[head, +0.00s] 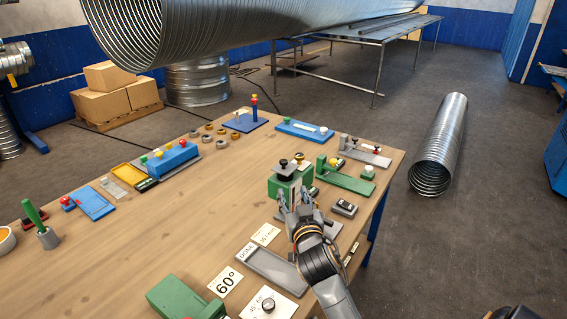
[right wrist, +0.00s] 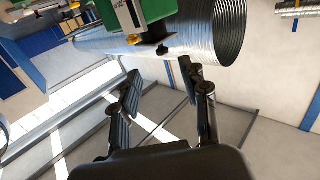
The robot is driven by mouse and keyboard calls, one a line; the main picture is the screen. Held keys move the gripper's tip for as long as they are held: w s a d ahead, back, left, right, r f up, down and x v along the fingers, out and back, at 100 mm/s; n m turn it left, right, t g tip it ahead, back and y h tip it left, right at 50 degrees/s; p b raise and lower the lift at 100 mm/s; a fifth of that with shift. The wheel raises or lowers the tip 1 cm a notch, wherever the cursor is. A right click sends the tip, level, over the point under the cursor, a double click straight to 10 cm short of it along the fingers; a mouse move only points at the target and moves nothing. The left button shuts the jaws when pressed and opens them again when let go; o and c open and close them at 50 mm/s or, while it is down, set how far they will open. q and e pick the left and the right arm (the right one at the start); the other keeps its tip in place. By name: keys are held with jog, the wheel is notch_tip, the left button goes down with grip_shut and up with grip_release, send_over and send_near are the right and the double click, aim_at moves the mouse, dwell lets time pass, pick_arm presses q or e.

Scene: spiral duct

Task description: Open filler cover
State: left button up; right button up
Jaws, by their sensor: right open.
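A green box-shaped fixture (head: 274,187) with a grey top and a black round knob (head: 286,167) stands near the table's right side. Which part of it is the filler cover I cannot tell. My right gripper (head: 294,196) is open, at the fixture's near side, its fingers pointing toward it and overlapping its front in the head view. In the right wrist view the gripper (right wrist: 164,75) has its fingers apart with nothing between them. A green and grey body (right wrist: 150,10) shows beyond the fingertips at the top, cut off by the frame. My left gripper is not in view.
Green clamp-like fixtures (head: 345,181) stand right of the box. A grey tray (head: 277,270) and label cards (head: 225,281) lie nearer on the wooden table (head: 150,240). The table's left middle is mostly clear. A large metal duct (head: 230,30) hangs beyond.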

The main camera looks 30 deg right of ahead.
aim_at(285, 164)
jog(key=shift+t, duration=0.3)
jog(key=p+x, duration=0.1)
jog(key=x, duration=0.3)
jog(key=r+p+x, duration=0.1)
jog(key=x, duration=0.8)
jog(key=shift+d+r+p, duration=0.15)
jog(key=shift+r+p, duration=0.05)
jog(key=shift+p, duration=0.2)
jog(key=shift+w+d+f, duration=0.1)
jog(key=shift+w+d, duration=0.15)
jog(key=shift+w, duration=0.4)
